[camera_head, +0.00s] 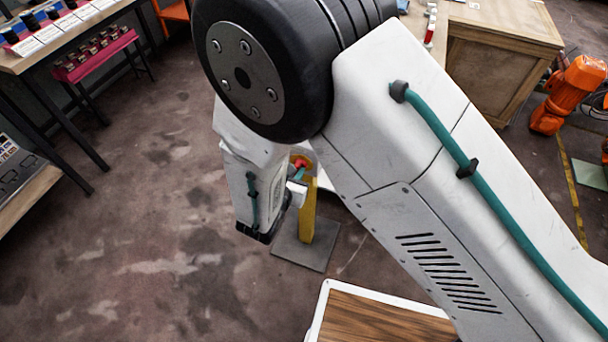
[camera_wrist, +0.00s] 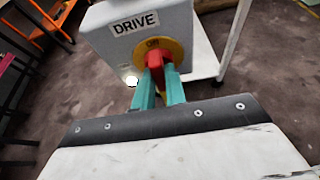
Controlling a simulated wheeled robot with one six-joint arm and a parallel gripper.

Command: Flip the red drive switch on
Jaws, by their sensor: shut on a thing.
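The red drive switch (camera_wrist: 155,60) sits on a round yellow plate (camera_wrist: 177,48) on the front of a grey box (camera_wrist: 110,38) labelled DRIVE, in the wrist view. My gripper (camera_wrist: 158,74) has its two teal fingers closed around the red switch knob, one on each side. In the head view, my gripper (camera_head: 298,174) reaches the red switch (camera_head: 302,162) near the top of a yellow post (camera_head: 308,215). My arm hides most of the box there.
The post stands on a grey floor plate (camera_head: 290,250). A wood-topped cart (camera_head: 380,322) is at the bottom, a wooden crate (camera_head: 490,75) at the upper right, and an orange robot arm (camera_head: 568,92) at the right. Open floor lies to the left.

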